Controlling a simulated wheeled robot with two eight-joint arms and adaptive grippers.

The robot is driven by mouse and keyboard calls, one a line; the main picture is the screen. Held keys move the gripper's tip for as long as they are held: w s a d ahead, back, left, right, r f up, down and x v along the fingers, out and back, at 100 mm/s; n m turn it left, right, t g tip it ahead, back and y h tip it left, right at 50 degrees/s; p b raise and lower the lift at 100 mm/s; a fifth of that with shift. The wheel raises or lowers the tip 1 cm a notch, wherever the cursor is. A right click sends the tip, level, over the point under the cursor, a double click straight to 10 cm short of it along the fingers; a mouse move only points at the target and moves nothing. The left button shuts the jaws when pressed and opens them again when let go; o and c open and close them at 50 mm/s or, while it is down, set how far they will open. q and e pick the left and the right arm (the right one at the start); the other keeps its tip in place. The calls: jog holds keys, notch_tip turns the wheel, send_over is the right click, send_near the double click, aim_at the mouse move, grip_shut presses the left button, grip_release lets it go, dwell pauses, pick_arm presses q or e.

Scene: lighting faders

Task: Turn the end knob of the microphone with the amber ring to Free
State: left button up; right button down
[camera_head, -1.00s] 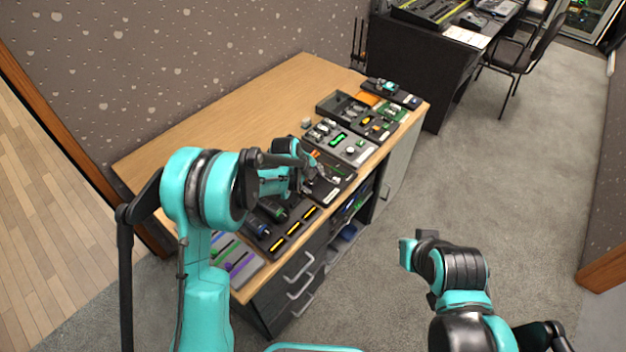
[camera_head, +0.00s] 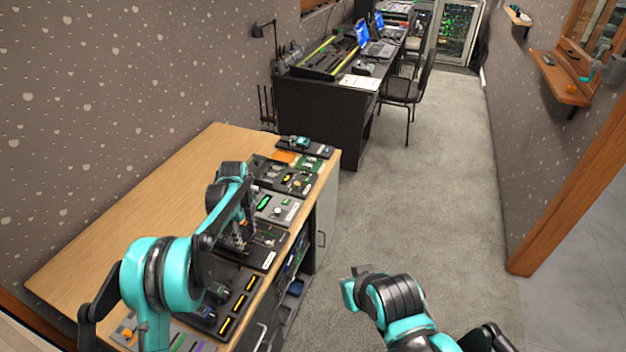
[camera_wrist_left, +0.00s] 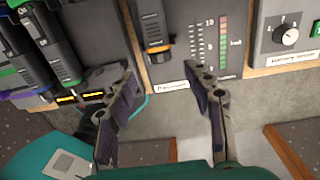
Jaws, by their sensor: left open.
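In the left wrist view, two black handheld units with a blue band (camera_wrist_left: 15,52) and a green band (camera_wrist_left: 66,78) lie at the upper left, one marked On. A black unit with an orange band (camera_wrist_left: 157,47) stands above the gap between my fingers, on a labelled panel; I cannot tell if it is the amber-ringed microphone. No Free mark is readable. My left gripper (camera_wrist_left: 162,80) is open and empty, with the orange-banded unit beyond its tips. In the head view my left gripper (camera_head: 241,240) is above the dark panels.
The wooden bench (camera_head: 130,225) is bare on its wall side. Its front edge holds a row of panels, including a dock with amber bars (camera_head: 238,303) and a grey box with a green display (camera_head: 265,202). In the wrist view a dial box (camera_wrist_left: 288,37) is at right. Carpet lies beyond the bench.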

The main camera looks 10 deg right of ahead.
pick_arm(q)
jog(key=w+d+r+n+t+h+b, duration=0.2)
jog(key=w+d+t+h, duration=0.2)
jog(key=d, duration=0.9)
jog(key=w+d+r+n+t+h+b, duration=0.2)
jog(key=w+d+n+t+h, duration=0.1)
jog(key=w+d+t, duration=0.4)
jog(key=w+d+h, duration=0.1)
jog(key=w+d, duration=0.2)
jog(key=d, duration=0.3)
jog(key=shift+w+n+h, duration=0.15)
jog(key=shift+n+h, duration=0.15)
jog(key=s+a+r+n+g+y, duration=0.15)
jog(key=s+a+r+n, duration=0.35)
jog(key=s+a+r, duration=0.55)
jog(key=s+a+r+n+t+y, duration=0.1)
jog(key=s+a+r+n+y, duration=0.3)
jog(key=s+a, duration=0.65)
jog(key=s+a+f+n+g+y, duration=0.1)
jog(key=s+a+f+n, duration=0.1)
jog(key=s+a, duration=0.4)
jog(key=s+a+f+n+g+y, duration=0.1)
jog(key=s+a+n, duration=0.4)
jog(key=s, duration=0.6)
jog(key=s+a+f+n+g+y, duration=0.1)
jog(key=s+a+f+n, duration=0.2)
jog(key=s+a, duration=0.4)
jog(key=shift+s+a+f+n, duration=0.3)
jog(key=shift+s+f, duration=0.1)
jog(key=shift+s, duration=0.35)
